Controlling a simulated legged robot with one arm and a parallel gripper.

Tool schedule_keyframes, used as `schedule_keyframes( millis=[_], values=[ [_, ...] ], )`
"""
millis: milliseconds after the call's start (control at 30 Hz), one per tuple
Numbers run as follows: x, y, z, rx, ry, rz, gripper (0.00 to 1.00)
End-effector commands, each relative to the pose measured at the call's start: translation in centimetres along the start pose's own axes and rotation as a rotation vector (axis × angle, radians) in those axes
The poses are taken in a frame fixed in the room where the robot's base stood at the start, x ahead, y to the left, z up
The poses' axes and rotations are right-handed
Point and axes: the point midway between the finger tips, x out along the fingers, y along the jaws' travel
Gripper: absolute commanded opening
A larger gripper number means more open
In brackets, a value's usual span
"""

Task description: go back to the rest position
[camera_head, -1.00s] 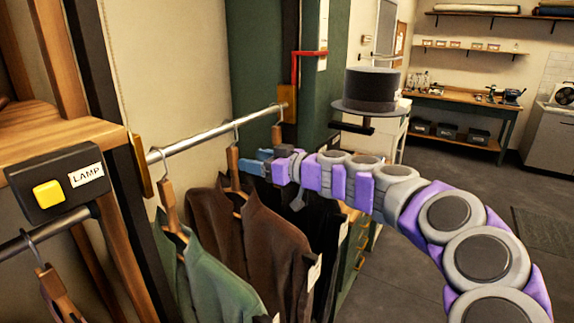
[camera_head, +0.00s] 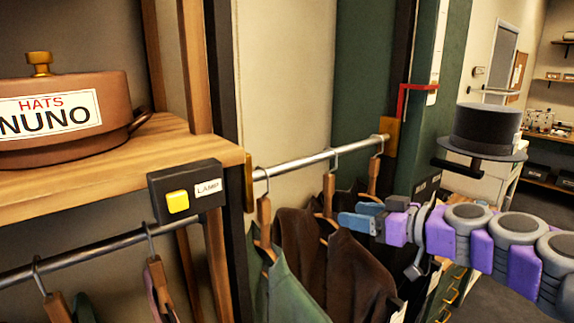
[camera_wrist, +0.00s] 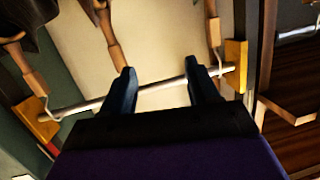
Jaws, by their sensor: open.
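My gripper (camera_head: 362,218) is at the end of my purple and grey arm, in front of the clothes rail (camera_head: 310,162). In the head view it overlaps the dark brown garment (camera_head: 345,270) on its hanger. In the wrist view the two blue fingers of my gripper (camera_wrist: 162,92) stand apart with nothing between them. The rail (camera_wrist: 155,92) crosses behind the fingers there, and wooden hangers (camera_wrist: 110,40) hang from it. Whether a finger touches a hanger or garment I cannot tell.
A green garment (camera_head: 285,290) hangs left of the brown one. A lamp box with a yellow button (camera_head: 178,202) is fixed to the wooden shelf (camera_head: 100,180), which holds a copper hat pot (camera_head: 65,115). A grey top hat (camera_head: 485,130) sits on a stand at right.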

Motion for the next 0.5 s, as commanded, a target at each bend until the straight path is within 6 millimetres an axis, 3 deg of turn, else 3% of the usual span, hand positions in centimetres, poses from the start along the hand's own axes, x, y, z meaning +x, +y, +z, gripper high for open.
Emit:
schedule_keyframes(
  millis=[33,100,267,367,500],
  values=[
    [0.8,-2.7,0.5,0.007,-0.055,-0.042,0.6],
    [1.6,-6.4,1.8,0.037,-0.144,-0.097,0.6],
    [2.1,-13.8,6.3,0.119,-0.388,-0.17,0.6],
    [1.1,-17.6,10.2,0.185,-0.567,-0.173,0.6],
    [-1.9,-21.6,16.1,0.288,-0.828,-0.103,0.6]
  ],
)
